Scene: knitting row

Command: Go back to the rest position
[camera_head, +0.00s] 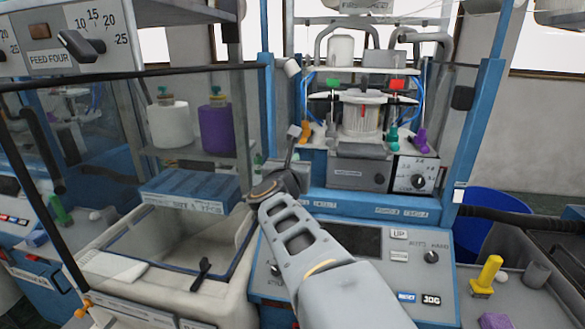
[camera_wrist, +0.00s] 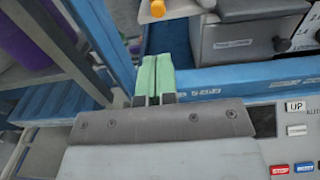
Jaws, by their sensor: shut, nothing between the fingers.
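My gripper (camera_wrist: 154,70) shows in the wrist view with its two green fingers pressed together and nothing between them. It points toward the blue frame of the knitting machine (camera_wrist: 225,80), above the control panel. Whether the fingertips touch the frame cannot be told. In the head view my arm reaches up from the bottom over the control panel (camera_head: 355,241), and its end is in front of the machine's blue base. The fingers are not clear there.
An open white bin (camera_head: 120,268) stands left of my arm. White (camera_head: 170,124) and purple (camera_head: 216,129) yarn cones sit on a shelf behind it. A blue bin (camera_head: 490,215) and a yellow peg (camera_head: 487,272) are at right. Blue posts flank the machine.

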